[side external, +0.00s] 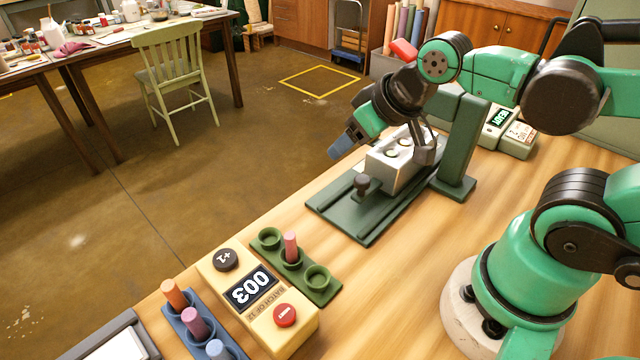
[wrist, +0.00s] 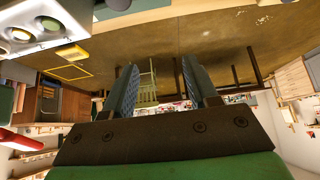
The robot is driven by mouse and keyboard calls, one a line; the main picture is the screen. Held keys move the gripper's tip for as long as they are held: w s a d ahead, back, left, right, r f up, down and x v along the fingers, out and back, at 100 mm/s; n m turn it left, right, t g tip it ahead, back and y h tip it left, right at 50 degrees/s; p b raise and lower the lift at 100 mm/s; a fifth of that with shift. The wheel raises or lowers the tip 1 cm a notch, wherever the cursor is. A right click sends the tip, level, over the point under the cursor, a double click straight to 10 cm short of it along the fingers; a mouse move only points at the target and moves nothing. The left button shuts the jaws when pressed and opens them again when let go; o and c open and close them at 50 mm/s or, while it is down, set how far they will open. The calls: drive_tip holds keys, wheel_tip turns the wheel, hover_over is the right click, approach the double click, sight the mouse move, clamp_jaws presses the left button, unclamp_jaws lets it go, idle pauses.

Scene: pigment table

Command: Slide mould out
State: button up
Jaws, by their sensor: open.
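The mould (side external: 397,160) is a silvery metal block with round cavities and a dark knob (side external: 361,185) on its near end. It sits on a dark green railed base (side external: 366,222), beneath a green press frame (side external: 463,140). In the wrist view, part of the mould (wrist: 28,36) shows at the upper left. My gripper (side external: 341,146) is open and empty, held above the far left side of the base, apart from the knob. In the wrist view, my gripper (wrist: 162,88) shows its two fingers spread, with nothing between them.
A cream counter box (side external: 258,303) reading 003 stands at the front. A green holder (side external: 318,287) with one pink stick and a blue holder (side external: 200,335) with several sticks flank it. A display unit (side external: 505,130) stands behind the press.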

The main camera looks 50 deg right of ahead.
sight(363, 179)
drive_tip(key=shift+o, duration=1.1)
drive_tip(key=n+g, duration=0.1)
drive_tip(key=n, duration=0.1)
drive_tip(key=d+f+n+g, duration=0.1)
drive_tip(key=n+g, duration=0.1)
drive_tip(key=d+n+g, duration=0.1)
drive_tip(key=n+g, duration=0.1)
drive_tip(key=shift+d+f, duration=0.25)
drive_tip(key=shift+f, duration=0.1)
drive_tip(key=n+g, duration=0.1)
drive_tip(key=f+n+g, duration=0.1)
drive_tip(key=n, duration=0.1)
drive_tip(key=shift+d, duration=0.4)
drive_tip(key=shift+s+f, duration=0.1)
drive_tip(key=shift+f, duration=2.55)
clamp_jaws()
